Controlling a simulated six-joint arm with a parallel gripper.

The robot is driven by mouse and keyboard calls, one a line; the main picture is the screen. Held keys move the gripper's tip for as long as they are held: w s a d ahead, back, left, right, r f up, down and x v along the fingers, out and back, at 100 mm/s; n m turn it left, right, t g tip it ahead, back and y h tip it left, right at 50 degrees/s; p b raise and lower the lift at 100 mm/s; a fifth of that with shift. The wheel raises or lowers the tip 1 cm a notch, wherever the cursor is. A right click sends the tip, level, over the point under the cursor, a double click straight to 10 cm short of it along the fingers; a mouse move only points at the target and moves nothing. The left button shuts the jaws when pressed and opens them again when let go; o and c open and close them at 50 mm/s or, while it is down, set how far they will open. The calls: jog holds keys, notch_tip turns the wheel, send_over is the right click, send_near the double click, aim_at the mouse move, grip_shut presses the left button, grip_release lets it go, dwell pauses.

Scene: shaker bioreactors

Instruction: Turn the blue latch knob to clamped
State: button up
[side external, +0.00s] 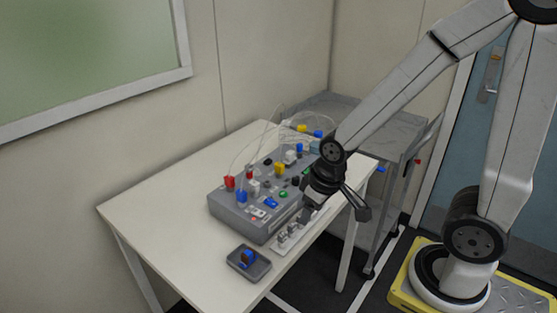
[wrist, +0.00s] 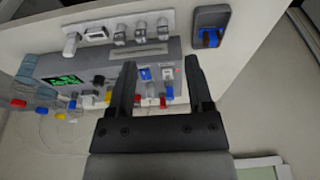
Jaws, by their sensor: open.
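Several blue parts are in view, and I cannot tell for certain which one is the latch knob. A blue part (wrist: 209,38) sits in a small dark tray; it also shows in the side view (side external: 248,257). On the grey bioreactor unit (side external: 236,212) are a blue rocker-like part (side external: 271,202) and a blue-topped fitting (side external: 241,196). In the wrist view a blue part (wrist: 145,74) lies between my fingers. My gripper (wrist: 160,64) is open and empty, pointing down over the unit's front side. It also shows in the side view (side external: 308,212). Clamp setting is unreadable.
A pale strip with metal fittings (side external: 291,236) lies along the unit's front. Thin tubes and red, yellow and white fittings rise from the unit. A grey cart (side external: 345,118) stands behind the white table (side external: 145,205). The table's left part is clear.

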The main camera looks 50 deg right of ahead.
jog(key=w+d+r+n+g, duration=0.25)
jog(key=w+d+n, duration=0.35)
jog(key=w+d, duration=1.4)
jog(key=w+d+n, duration=0.1)
jog(key=d, duration=0.2)
jog(key=w+d+n, duration=0.1)
jog(key=d, duration=0.1)
jog(key=d+n, duration=0.1)
jog(key=d, duration=0.2)
jog(key=shift+w+d, duration=0.3)
jog(key=shift+w, duration=0.1)
jog(key=shift+f, duration=0.1)
jog(key=shift+f, duration=3.85)
jog(key=shift+c, duration=0.2)
grip_shut()
